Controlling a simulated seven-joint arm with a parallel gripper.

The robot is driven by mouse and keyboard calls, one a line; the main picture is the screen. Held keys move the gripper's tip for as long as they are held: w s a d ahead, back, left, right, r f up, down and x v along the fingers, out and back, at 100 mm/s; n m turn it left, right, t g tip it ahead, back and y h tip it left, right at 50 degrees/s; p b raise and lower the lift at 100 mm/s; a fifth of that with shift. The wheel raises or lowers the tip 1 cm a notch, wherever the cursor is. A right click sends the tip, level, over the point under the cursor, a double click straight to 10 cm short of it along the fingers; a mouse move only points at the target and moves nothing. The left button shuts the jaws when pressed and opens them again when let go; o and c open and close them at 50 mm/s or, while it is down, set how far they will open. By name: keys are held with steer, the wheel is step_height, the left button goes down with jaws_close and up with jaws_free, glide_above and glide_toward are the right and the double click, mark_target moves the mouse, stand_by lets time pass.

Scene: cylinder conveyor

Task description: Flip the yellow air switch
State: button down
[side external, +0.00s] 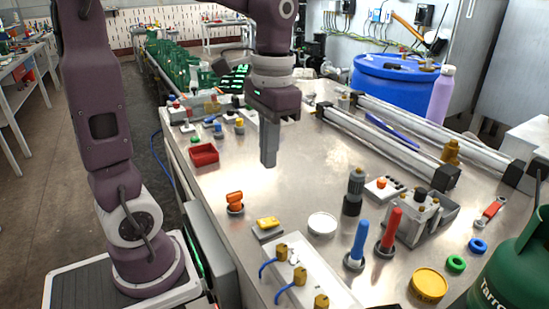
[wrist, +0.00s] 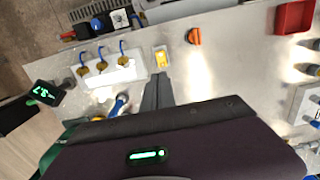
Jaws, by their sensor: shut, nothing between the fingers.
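The yellow air switch (side external: 267,224) sits on a small light base near the front left edge of the metal table. It also shows in the wrist view (wrist: 161,58), just beyond my fingertips. My gripper (side external: 268,164) points down above the table, farther back than the switch in the side view. Its fingers are together with nothing between them, and they show in the wrist view (wrist: 157,78). They look apart from the switch. Nothing hides the switch in either view, but its lever position is too small to tell.
An orange knob (side external: 235,200) stands beside the switch, with a red tray (side external: 204,154) farther back. A white block with brass fittings and blue hoses (side external: 310,285) is in front. A white round disc (side external: 322,223) and upright blue (side external: 360,240) and red (side external: 391,230) handles stand to the right.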

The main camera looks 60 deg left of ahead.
steer(key=s+d+t, duration=0.1)
steer(key=s+r, duration=0.1)
steer(key=s, duration=0.1)
steer(key=s+d+t, duration=0.1)
steer(key=shift+s+d+r+t, duration=0.3)
steer(key=c, duration=2.1)
jaws_free()
steer(key=s+t, duration=0.1)
steer(key=s+d+t, duration=0.1)
steer(key=s, duration=0.1)
steer(key=s+d+f+t, duration=0.1)
steer(key=s, duration=0.1)
steer(key=shift+s+d, duration=0.1)
steer(key=shift+s, duration=0.05)
steer(key=o, duration=0.9)
steer(key=w+a+f+g, duration=0.2)
steer(key=w+g, duration=0.2)
steer(key=w, duration=0.3)
steer(key=shift+w+g+y, duration=0.15)
steer(key=shift+g+y, duration=0.15)
steer(key=g, duration=0.5)
glide_toward(268, 221)
steer(key=x, duration=0.8)
